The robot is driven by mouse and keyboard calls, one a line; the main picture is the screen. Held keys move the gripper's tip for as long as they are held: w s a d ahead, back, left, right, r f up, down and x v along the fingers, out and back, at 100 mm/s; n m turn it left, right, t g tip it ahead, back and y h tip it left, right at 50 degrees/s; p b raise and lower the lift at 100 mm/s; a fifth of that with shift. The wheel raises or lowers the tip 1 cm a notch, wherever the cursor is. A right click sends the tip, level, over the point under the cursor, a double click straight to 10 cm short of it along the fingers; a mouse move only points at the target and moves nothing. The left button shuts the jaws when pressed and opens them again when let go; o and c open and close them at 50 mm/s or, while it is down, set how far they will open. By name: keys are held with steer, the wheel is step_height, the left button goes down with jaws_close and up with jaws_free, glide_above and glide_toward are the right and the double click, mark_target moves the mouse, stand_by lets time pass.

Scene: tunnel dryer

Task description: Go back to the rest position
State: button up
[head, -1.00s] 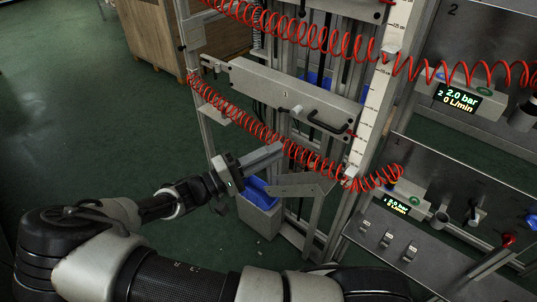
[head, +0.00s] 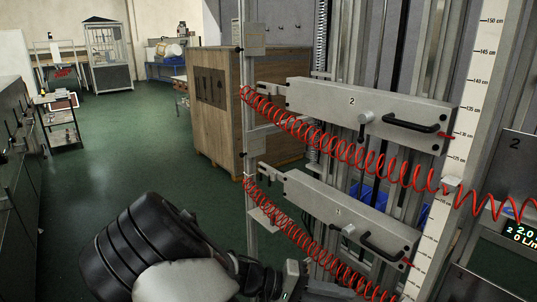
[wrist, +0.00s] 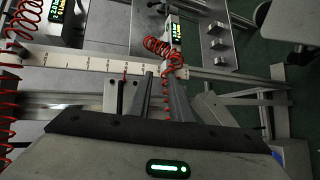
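My arm (head: 150,245) reaches in from the bottom of the head view. My gripper (wrist: 163,75) shows in the wrist view with two grey fingers apart and a gap between them. No held object shows between them; a red coiled hose (wrist: 165,48) appears beyond the tips.
A wooden crate (head: 215,120) stands behind. Green floor (head: 130,150) is clear at left.

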steer(key=s+a+r+t+y, duration=0.1)
steer(key=s+r+t+y, duration=0.2)
steer(key=s+r+y, duration=0.55)
steer(key=s+a+r+t+y, duration=0.1)
steer(key=s+r+t+y, duration=0.35)
steer(key=r, duration=0.75)
step_height(320, 180, up, 13)
steer(key=g+y+p, duration=0.1)
steer(key=p, duration=1.2)
steer(key=shift+a+r+y+p, duration=0.15)
steer(key=shift+a+y+p, duration=0.15)
steer(key=shift+y, duration=0.1)
steer(key=shift+s, duration=0.1)
steer(key=shift+d, duration=0.1)
